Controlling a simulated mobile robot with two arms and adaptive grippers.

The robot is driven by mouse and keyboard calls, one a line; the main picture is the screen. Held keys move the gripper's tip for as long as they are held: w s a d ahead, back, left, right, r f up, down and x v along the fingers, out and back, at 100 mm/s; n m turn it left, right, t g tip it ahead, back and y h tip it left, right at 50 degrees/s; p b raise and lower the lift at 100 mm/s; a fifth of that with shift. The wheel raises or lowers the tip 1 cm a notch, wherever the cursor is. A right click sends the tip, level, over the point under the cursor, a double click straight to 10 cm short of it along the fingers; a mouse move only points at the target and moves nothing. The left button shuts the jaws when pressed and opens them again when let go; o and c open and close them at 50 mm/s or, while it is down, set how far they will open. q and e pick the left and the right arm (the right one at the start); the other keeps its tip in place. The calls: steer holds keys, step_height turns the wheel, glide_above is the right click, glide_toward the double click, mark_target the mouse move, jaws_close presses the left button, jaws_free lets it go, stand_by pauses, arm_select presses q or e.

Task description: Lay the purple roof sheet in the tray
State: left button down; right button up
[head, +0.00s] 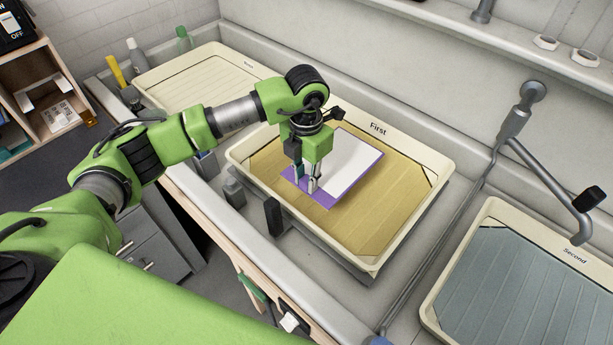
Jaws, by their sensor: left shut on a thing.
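The purple roof sheet (357,163) has a purple border and a large white middle. It is over the yellow-brown floor of the cream tray marked "First" (417,143), towards the tray's back left. My left gripper (307,186) points down and is shut on the sheet at its near-left purple edge. The gripper hides part of that edge. I cannot tell whether the sheet touches the tray floor or is held just above it. My right gripper is not in view.
A second tray marked "Second" (451,277) with a grey floor stands at the right. Another cream tray (163,72) is at the back left, near bottles (137,56). A jointed grey pipe (545,160) rises between the First and Second trays.

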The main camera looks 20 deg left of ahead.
arm_select(q)
step_height(320, 180, down, 5)
steer(key=b, duration=0.3)
steer(key=shift+r, duration=0.1)
steer(key=shift+f+b, duration=2.1)
steer(key=shift+f, duration=0.2)
steer(key=shift+f+b, duration=0.3)
steer(key=shift+b, duration=0.1)
